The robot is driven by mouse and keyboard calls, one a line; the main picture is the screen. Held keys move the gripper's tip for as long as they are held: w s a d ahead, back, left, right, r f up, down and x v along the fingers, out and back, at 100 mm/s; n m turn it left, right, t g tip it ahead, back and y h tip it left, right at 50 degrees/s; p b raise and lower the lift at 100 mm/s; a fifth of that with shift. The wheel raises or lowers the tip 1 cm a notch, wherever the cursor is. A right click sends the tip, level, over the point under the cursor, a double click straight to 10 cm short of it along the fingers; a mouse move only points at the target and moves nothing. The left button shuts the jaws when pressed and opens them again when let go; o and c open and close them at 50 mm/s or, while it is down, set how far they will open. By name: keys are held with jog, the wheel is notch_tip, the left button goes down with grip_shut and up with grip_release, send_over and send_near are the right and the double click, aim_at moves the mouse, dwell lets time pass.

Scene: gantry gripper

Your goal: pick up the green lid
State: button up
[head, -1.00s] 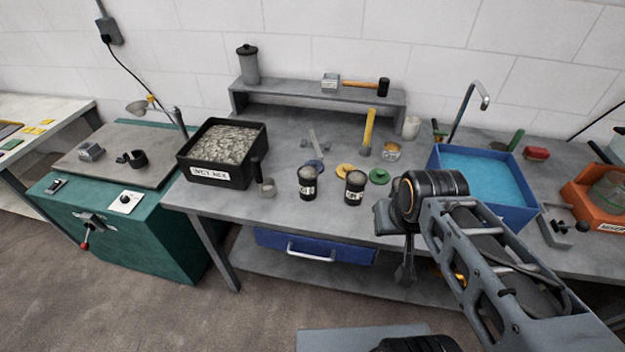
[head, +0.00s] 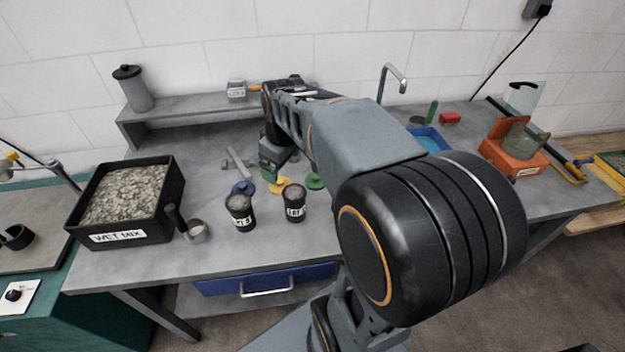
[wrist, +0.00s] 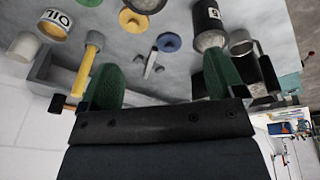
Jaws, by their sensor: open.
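The green lid (head: 314,181) lies flat on the grey workbench in the head view, right of the yellow lid (head: 276,187) and beside a black labelled cup (head: 294,203). Its edge also shows at the top of the wrist view (wrist: 90,2). My gripper (wrist: 163,80) is open and empty, its two green fingers spread apart in the wrist view. In the head view my gripper (head: 270,168) is over the back of the bench, left of the green lid. My arm hides part of the bench to the right.
A blue lid (head: 243,187), another black cup (head: 240,212) and a small scoop cup (head: 195,232) stand nearby. A black bin of wet mix (head: 130,200) is at left. A raised shelf (head: 180,115) runs behind.

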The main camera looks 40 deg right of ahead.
jog(key=shift+o, duration=0.9)
jog(key=w+d+f+n+g, duration=0.1)
jog(key=w+d+f+n, duration=0.1)
jog(key=d, duration=0.6)
jog(key=shift+w+f+b, duration=0.35)
jog(key=shift+w+f, duration=0.15)
jog(key=shift+w, duration=0.6)
jog(key=n+y, duration=0.1)
jog(key=n, duration=0.3)
send_over(316, 176)
jog(key=shift+g, duration=0.4)
jog(key=f, duration=1.2)
jog(key=shift+s+d, duration=0.15)
jog(key=shift+s, duration=0.1)
jog(key=shift+w+f+p, duration=0.15)
jog(key=shift+f+p, duration=0.2)
jog(key=shift+f, duration=1.2)
jog(key=shift+w+f+p, duration=0.15)
jog(key=shift+f+p, duration=0.2)
jog(key=shift+f, duration=1.2)
jog(key=c, duration=0.7)
